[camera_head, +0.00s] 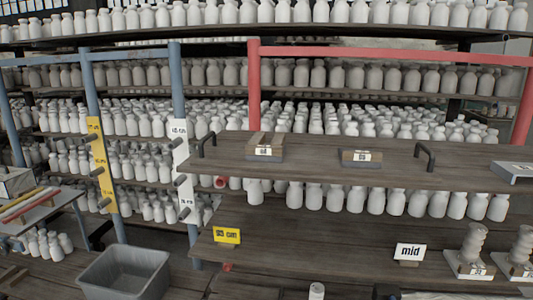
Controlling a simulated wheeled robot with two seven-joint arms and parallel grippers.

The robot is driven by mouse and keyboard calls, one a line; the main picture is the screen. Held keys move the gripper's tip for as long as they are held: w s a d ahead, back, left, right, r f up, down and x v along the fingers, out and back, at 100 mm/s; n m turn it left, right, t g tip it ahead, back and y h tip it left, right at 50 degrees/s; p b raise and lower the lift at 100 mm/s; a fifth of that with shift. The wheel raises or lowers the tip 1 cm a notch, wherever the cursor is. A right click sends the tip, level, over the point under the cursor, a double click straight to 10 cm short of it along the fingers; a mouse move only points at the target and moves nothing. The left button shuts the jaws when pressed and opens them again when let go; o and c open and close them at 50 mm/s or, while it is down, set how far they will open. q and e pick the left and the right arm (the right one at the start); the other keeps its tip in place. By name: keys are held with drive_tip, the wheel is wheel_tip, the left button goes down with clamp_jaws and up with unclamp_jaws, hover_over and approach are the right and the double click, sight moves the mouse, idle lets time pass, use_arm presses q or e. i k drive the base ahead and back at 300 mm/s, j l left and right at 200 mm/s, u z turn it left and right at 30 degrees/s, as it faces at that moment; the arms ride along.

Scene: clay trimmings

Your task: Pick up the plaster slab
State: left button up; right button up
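I cannot make out a plaster slab with certainty. A pale flat edge (428,296) shows at the bottom of the head view, right of centre, but the frame cuts it off and I cannot tell what it is. Two small labelled blocks sit on the upper wooden shelf board, one at the left (265,142) and one near the middle (360,157). Neither of my grippers is recognisable in the view.
A lower board (330,237) carries a yellow sign (227,236), a white "mid" sign (410,252) and two twisted grey pieces (474,243) at right. A grey bin (123,273) stands lower left. Blue posts (180,80) and a red frame (254,85) rise before bottle-filled shelves.

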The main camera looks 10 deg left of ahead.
sight(355, 158)
drive_tip(key=i+j+z, duration=0.2)
drive_tip(key=j+z, duration=0.15)
drive_tip(key=i+j+z, duration=0.15)
drive_tip(key=j+z, duration=0.25)
